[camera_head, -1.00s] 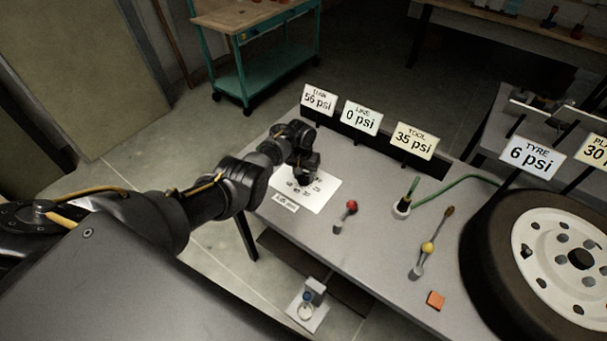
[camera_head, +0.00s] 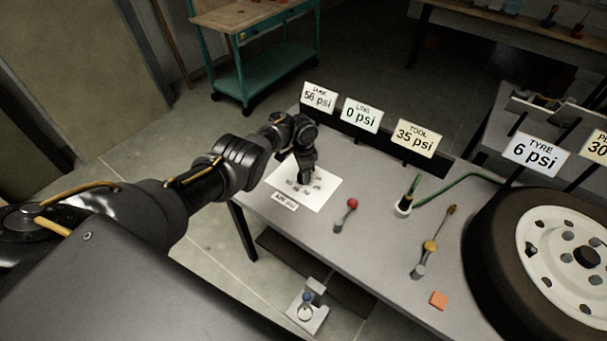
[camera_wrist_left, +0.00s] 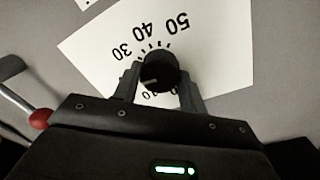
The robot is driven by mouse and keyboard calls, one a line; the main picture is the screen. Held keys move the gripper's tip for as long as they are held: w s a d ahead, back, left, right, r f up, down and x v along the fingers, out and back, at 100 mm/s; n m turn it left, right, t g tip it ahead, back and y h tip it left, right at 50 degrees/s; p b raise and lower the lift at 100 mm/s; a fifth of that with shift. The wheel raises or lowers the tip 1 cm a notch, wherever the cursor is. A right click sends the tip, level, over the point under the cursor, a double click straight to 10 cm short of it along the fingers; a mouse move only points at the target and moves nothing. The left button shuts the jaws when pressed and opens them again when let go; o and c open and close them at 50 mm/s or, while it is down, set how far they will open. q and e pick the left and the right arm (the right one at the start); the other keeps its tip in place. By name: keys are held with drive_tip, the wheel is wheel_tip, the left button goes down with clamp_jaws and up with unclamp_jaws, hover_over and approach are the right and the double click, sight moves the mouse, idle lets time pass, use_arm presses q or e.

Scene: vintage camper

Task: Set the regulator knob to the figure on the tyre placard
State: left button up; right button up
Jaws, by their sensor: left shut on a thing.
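The black regulator knob (camera_wrist_left: 158,72) stands on a white dial sheet (camera_wrist_left: 215,70) with printed figures. In the left wrist view 30, 40 and 50 are readable on the far side, and a partly hidden 10 is on the near side. My left gripper (camera_head: 304,178) is shut on the knob, one finger on each side; its fingers show in the left wrist view (camera_wrist_left: 160,85). The knob's exact setting is hard to read. The placard (camera_head: 597,147) at the right edge is cut off, showing "PL" and "30". The right gripper is out of view.
Signs read TANK (camera_head: 319,97), LINE 0 psi (camera_head: 361,115), TOOL 35 psi (camera_head: 415,138) and TYRE 6 psi (camera_head: 536,154). A red-knobbed lever (camera_head: 352,203), a yellow-knobbed lever (camera_head: 430,247), a green hose (camera_head: 455,182) and a wheel (camera_head: 530,235) occupy the bench.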

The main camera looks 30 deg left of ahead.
use_arm(q)
drive_tip(key=m+b, duration=0.1)
drive_tip(key=m, duration=0.3)
drive_tip(key=shift+f, duration=0.1)
drive_tip(key=shift+m+b, duration=0.85)
drive_tip(key=shift+m, duration=0.95)
drive_tip(key=o, duration=1)
drive_tip(key=shift+r, duration=0.2)
drive_tip(key=r, duration=0.3)
drive_tip(key=r+p, duration=0.1)
drive_tip(key=r, duration=0.3)
drive_tip(key=r+p, duration=0.1)
drive_tip(key=r, duration=0.2)
drive_tip(key=shift+w+r, duration=0.3)
